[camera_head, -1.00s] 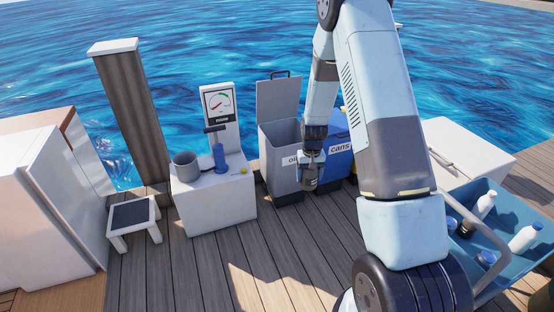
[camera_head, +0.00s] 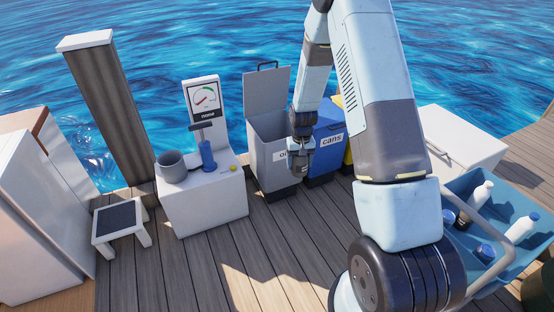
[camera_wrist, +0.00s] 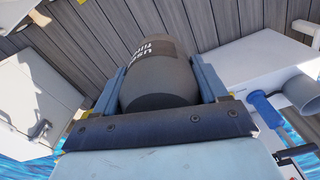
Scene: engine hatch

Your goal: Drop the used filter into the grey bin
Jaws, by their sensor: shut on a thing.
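The used filter, a dark grey cylinder with a printed label, fills the middle of the wrist view (camera_wrist: 160,72). My gripper (camera_wrist: 163,85) is shut on it, with a blue finger on each side. In the head view the gripper (camera_head: 300,160) hangs in front of the grey bin (camera_head: 268,170), and the filter shows small and dark below the fingers (camera_head: 300,171). The grey bin stands upright with its lid (camera_head: 266,91) raised at the back. Its label is partly hidden by my gripper.
A blue bin (camera_head: 327,145) marked "cans" stands right of the grey bin, with a yellow one (camera_head: 347,158) beyond. A white bench (camera_head: 205,205) with a grey pot (camera_head: 172,166) and blue pump (camera_head: 207,155) stands left. A blue cart (camera_head: 515,250) holds bottles at right.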

